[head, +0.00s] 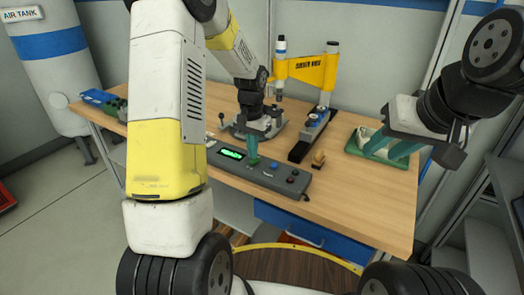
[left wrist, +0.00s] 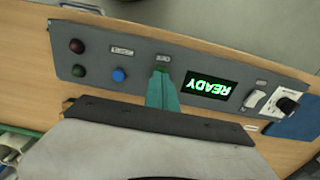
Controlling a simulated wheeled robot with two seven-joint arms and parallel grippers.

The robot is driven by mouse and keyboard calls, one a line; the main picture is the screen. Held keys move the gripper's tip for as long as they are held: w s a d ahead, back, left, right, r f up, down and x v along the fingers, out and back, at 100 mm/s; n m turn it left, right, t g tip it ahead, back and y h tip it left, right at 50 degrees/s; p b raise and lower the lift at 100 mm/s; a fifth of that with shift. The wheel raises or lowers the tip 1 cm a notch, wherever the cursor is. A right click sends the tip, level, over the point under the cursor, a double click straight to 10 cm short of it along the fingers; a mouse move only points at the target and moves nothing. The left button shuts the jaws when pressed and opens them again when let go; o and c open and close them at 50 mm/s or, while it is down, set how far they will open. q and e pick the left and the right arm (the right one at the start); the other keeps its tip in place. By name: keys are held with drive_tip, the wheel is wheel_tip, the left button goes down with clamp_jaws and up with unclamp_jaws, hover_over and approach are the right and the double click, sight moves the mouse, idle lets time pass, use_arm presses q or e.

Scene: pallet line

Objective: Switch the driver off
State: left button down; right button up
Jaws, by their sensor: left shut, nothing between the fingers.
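A grey control panel (head: 285,181) lies on the wooden bench, with a lit green READY display (head: 232,153). In the left wrist view the panel shows the READY display (left wrist: 211,89), a white rocker switch (left wrist: 256,98), a black knob (left wrist: 288,104), a blue button (left wrist: 119,75), and red and green buttons. My left gripper (head: 252,160) is shut and empty, its teal fingertips (left wrist: 161,74) at a small green spot beside the display. I cannot tell whether they touch it. My right gripper (head: 392,152) has its teal fingers apart over a green tray. A yellow lettered driver arm (head: 310,70) stands behind.
The green tray (head: 352,146) holds pale items at the right of the bench (head: 350,205). A black strip unit (head: 310,135) and a small wooden piece (head: 318,158) lie behind the panel. Blue and green items (head: 100,98) are at the bench's left. The right front of the bench is clear.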

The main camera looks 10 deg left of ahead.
sight(253, 161)
use_arm(q)
drive_tip(key=shift+f, duration=0.9)
idle(0.7)
drive_tip(key=shift+r, duration=3.5)
drive_tip(key=s+r+n+t+h, duration=0.1)
drive_tip(key=s+r+n+t, duration=0.15)
drive_tip(key=s+r, duration=1)
drive_tip(key=s+d+r+t+h, duration=0.1)
drive_tip(key=s+d+r+t, duration=0.1)
drive_tip(key=s, duration=0.9)
drive_tip(key=shift+s+r+n+t, duration=0.4)
drive_tip(key=shift+r+n+t, duration=0.05)
drive_tip(key=shift+r+t, duration=0.45)
drive_tip(key=c, duration=2.1)
unclamp_jaws()
drive_tip(key=shift+d, duration=0.1)
